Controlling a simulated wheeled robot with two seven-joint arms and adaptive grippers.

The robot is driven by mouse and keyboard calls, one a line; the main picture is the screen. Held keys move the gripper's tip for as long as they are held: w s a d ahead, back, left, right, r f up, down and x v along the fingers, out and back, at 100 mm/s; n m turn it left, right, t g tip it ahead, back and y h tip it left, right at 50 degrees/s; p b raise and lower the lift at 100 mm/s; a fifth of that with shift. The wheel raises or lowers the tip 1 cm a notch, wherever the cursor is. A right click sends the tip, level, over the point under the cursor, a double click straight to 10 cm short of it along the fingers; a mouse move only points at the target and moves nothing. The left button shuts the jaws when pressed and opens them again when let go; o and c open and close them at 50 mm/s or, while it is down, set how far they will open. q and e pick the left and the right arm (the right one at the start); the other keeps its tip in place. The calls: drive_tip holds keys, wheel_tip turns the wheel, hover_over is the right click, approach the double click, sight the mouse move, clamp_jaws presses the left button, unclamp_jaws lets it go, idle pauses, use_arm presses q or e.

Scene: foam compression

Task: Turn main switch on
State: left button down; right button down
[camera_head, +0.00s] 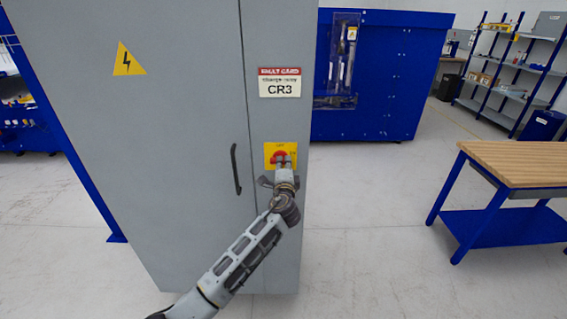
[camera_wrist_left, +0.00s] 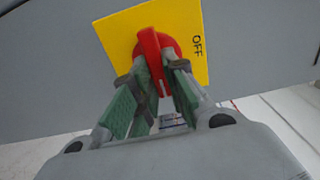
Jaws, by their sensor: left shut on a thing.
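The main switch is a red rotary handle (camera_head: 279,154) on a yellow plate (camera_head: 269,147), on the front of a grey cabinet (camera_head: 190,110). In the left wrist view the red handle (camera_wrist_left: 150,50) stands almost upright in the picture, and the yellow plate (camera_wrist_left: 120,32) shows the word OFF at its right side. My left gripper (camera_head: 283,161) is at the switch. In the left wrist view its green-padded fingers (camera_wrist_left: 153,75) are shut on the red handle, one on each side. The fingers partly hide the lower part of the knob. My right gripper is out of view.
A black door handle (camera_head: 235,169) stands just left of the switch. A wooden-topped workbench (camera_head: 525,160) stands at right, with clear floor between.

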use_arm(q)
drive_tip(key=shift+f, duration=0.1)
idle(0.4)
drive_tip(key=c, duration=1.4)
unclamp_jaws()
drive_tip(key=shift+c, duration=0.2)
drive_tip(key=s, duration=1.2)
